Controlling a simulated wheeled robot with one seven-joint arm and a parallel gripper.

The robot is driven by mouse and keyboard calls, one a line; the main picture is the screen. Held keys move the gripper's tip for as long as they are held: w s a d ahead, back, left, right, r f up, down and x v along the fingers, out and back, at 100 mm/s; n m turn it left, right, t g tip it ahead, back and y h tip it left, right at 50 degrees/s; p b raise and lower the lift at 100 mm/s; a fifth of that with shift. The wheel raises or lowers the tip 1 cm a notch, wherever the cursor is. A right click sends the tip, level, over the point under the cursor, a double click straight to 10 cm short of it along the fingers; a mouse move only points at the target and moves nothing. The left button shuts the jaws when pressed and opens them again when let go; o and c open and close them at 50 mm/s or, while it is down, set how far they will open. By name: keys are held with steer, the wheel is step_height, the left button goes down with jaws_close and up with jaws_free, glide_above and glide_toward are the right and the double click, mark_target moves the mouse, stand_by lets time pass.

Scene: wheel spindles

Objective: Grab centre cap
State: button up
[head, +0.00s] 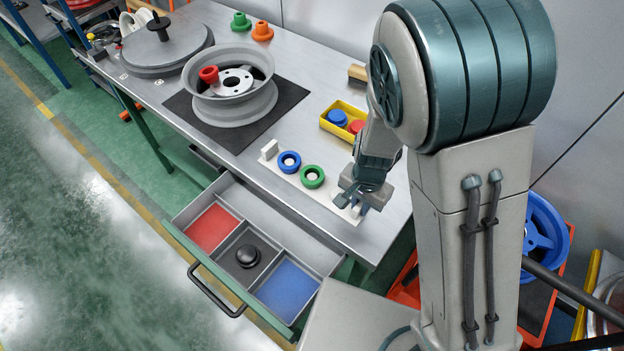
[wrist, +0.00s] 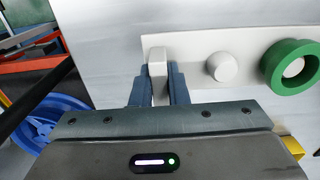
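My gripper (head: 355,205) is low over the table at the near right end of a white board (head: 325,199). In the wrist view my two blue-grey fingers (wrist: 159,88) lie on either side of the white end block (wrist: 158,62), with no clear gap. A black round domed cap (head: 247,256) sits in the dark middle compartment of the open drawer (head: 182,215), well away from my gripper. It is the likeliest centre cap, though I cannot be sure. The wrist view does not show it.
The board carries a blue ring (head: 289,161), a green ring (head: 312,176) and a bare peg (wrist: 221,67). A yellow bin (head: 331,126) holds blue and red pieces. A grey wheel rim (head: 232,108) with a red ring (head: 209,75) rests on a black mat (head: 290,95).

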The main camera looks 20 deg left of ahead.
jaws_close()
steer(key=shift+r, duration=0.1)
